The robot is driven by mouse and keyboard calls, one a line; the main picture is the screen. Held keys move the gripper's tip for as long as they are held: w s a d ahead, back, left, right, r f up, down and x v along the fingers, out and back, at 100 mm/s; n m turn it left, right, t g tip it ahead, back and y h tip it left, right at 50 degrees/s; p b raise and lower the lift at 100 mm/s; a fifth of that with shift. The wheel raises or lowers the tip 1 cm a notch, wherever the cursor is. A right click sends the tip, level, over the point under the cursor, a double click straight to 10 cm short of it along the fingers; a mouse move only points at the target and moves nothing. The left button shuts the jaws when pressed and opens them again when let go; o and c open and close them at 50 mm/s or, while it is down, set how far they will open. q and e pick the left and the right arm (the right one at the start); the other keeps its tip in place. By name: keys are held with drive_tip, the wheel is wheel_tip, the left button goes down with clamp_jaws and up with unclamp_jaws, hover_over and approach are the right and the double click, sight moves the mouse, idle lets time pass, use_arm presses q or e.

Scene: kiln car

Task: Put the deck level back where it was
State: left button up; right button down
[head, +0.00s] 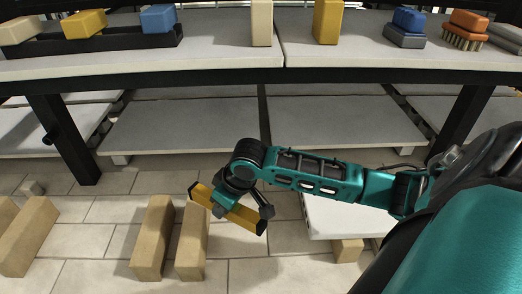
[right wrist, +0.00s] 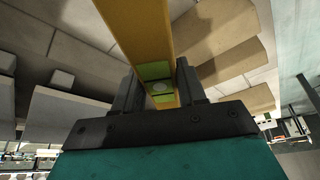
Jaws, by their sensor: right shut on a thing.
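The deck level is a long yellow bar (head: 246,219) with a green vial, held over the tiled floor in the head view. It lies slantwise there, its left end higher in the picture. My right gripper (head: 225,204) is shut around its middle. In the right wrist view the level (right wrist: 138,25) runs between the two dark fingers (right wrist: 158,92), with green vial parts at the grip. My left gripper is not in either view.
The kiln car's pale deck (head: 220,62) holds a black tray (head: 110,42) of blocks, upright blocks (head: 327,22), a blue-topped block (head: 406,28) and an orange brush (head: 465,30). Tan bricks (head: 153,238) lie on the floor. A pale slab (head: 335,217) sits low at right.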

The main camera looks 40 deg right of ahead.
drive_tip(key=w+d+f+n+y+b, duration=0.1)
drive_tip(key=w+d+f+n+b, duration=0.2)
drive_tip(key=w+d+b, duration=0.35)
drive_tip(key=n+g+y+b, duration=0.1)
drive_tip(key=n+b, duration=0.1)
drive_tip(key=n, duration=0.2)
hover_over(260, 189)
drive_tip(key=f, duration=0.1)
wheel_tip(260, 189, down, 9)
drive_tip(key=b, duration=0.3)
drive_tip(key=shift+a+f+b, duration=0.1)
drive_tip(key=shift+f+b, duration=0.1)
drive_tip(key=shift+b, duration=0.1)
drive_tip(key=shift+f, duration=0.4)
drive_tip(key=c, duration=0.6)
unclamp_jaws()
drive_tip(key=shift+c, duration=0.2)
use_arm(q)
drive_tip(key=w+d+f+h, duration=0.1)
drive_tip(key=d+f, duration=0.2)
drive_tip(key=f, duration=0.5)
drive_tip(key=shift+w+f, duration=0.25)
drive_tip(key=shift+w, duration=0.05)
use_arm(e)
drive_tip(key=shift+r, duration=0.15)
